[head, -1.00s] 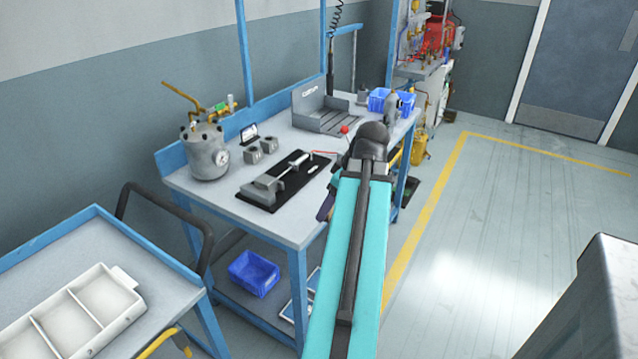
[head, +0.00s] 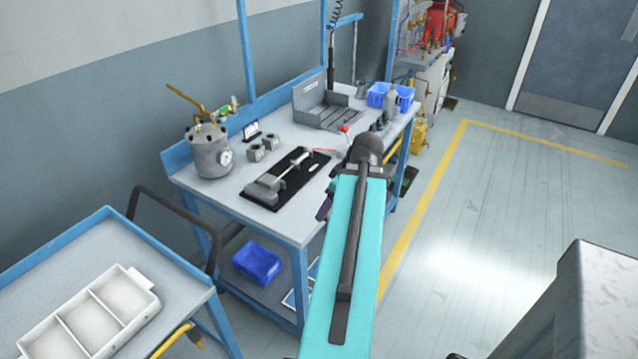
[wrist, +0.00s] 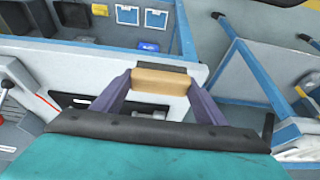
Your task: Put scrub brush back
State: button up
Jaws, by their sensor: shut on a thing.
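My gripper (wrist: 159,84) is shut on the scrub brush (wrist: 160,79), a tan block with a dark strip along its far edge in the wrist view. The two purple fingers pinch it at its ends. In the head view my arm hides the brush and most of the gripper; only a bit of purple finger (head: 325,207) shows at the bench's front edge. The workbench (head: 265,222) has a grey top and blue frame. A black mat (head: 312,163) with a grey metal tool lies on it.
A pressure pot (head: 210,152), grey blocks (head: 263,147), a grey fixture (head: 325,108) and a blue bin (head: 378,95) stand on the bench. Another blue bin (head: 257,262) sits on the lower shelf. A cart with a white divided tray (head: 97,312) stands front left.

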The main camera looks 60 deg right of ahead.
jog(key=p, duration=0.2)
jog(key=shift+a+r+p, duration=0.15)
jog(key=shift+p, duration=0.25)
jog(key=p, duration=0.3)
send_over(315, 196)
jog(key=s, duration=0.1)
jog(key=shift+s+f, duration=0.2)
jog(key=shift+f, duration=0.55)
jog(key=shift+f, duration=0.1)
jog(key=shift+f+p, duration=0.95)
jog(key=shift+f, duration=0.7)
jog(key=shift+f, duration=0.25)
jog(key=o, duration=1.1)
jog(key=shift+r, duration=0.1)
jog(key=b+v, duration=0.2)
jog(key=v, duration=1)
jog(key=shift+r+b, duration=0.2)
jog(key=shift+b, duration=0.15)
